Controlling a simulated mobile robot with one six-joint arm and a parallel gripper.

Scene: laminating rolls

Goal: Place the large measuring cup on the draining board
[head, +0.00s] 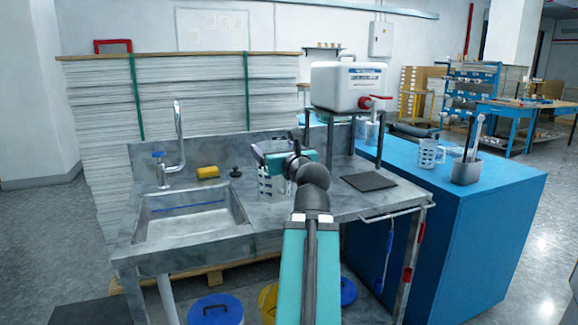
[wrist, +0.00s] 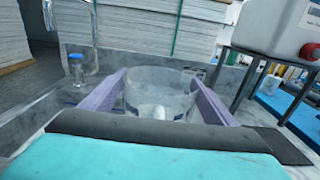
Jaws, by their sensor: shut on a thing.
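A clear measuring cup (head: 271,187) with white markings is over the steel board (head: 340,204) just right of the basin, partly hidden behind my arm. My gripper (head: 272,151) is shut on it. In the wrist view the purple fingers of my gripper (wrist: 160,80) lie on either side of the clear round cup (wrist: 157,92), which looks upright. I cannot tell whether its base touches the board. Another clear measuring cup (head: 427,154) stands on the blue counter.
The sink basin (head: 190,216) with its tap (head: 179,135) is to the left. A yellow sponge (head: 208,172) and a black plug (head: 235,172) lie behind it. A white water container (head: 345,85) stands on a rack. A black mat (head: 369,182) lies on the board's right; bare steel surrounds it.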

